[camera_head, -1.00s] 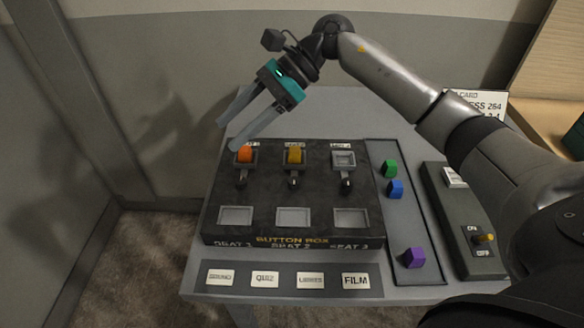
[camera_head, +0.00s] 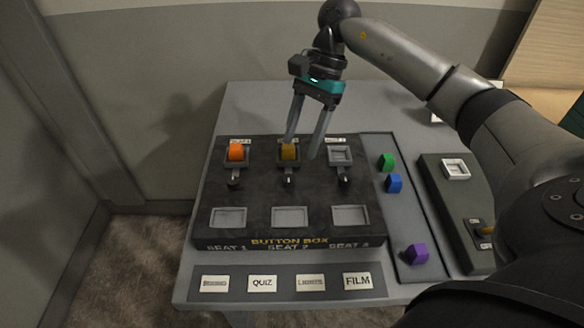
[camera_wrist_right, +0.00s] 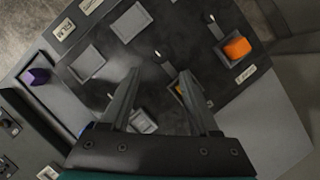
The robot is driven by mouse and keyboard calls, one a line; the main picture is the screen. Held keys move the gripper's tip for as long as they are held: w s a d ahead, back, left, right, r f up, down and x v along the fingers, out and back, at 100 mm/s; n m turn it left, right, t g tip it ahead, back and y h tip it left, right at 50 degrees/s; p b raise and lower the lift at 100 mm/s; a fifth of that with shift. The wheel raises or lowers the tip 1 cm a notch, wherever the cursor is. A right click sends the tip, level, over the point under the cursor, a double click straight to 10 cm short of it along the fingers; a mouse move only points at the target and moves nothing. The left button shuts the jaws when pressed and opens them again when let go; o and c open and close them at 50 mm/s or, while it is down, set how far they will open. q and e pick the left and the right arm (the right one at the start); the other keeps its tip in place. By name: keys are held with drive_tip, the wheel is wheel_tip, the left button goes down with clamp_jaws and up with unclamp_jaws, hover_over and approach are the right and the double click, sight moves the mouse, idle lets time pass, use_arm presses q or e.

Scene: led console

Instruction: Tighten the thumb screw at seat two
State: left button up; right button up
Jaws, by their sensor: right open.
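The black button box (camera_head: 262,192) lies on the grey table. The thumb screw at seat two (camera_head: 288,180) is a small dark knob with a light tip, just in front of the socket holding a yellow block (camera_head: 289,153). In the right wrist view the screw (camera_wrist_right: 159,55) shows just beyond the fingertips. My right gripper (camera_head: 302,153) is open and empty, pointing down above the box, its fingers around the yellow block's right side in the picture. Whether it touches anything I cannot tell. My left gripper is not in view.
Seat one has an orange block (camera_head: 236,153) and its own thumb screw (camera_head: 233,181). Seat three's socket (camera_head: 340,156) is empty, with a screw (camera_head: 344,182) in front. Green (camera_head: 386,162), blue (camera_head: 394,184) and purple (camera_head: 416,254) blocks lie in a right-hand tray.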

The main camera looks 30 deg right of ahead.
sight(289, 177)
drive_tip(key=x, duration=0.7)
drive_tip(key=shift+a, duration=0.1)
clamp_jaws()
idle(0.3)
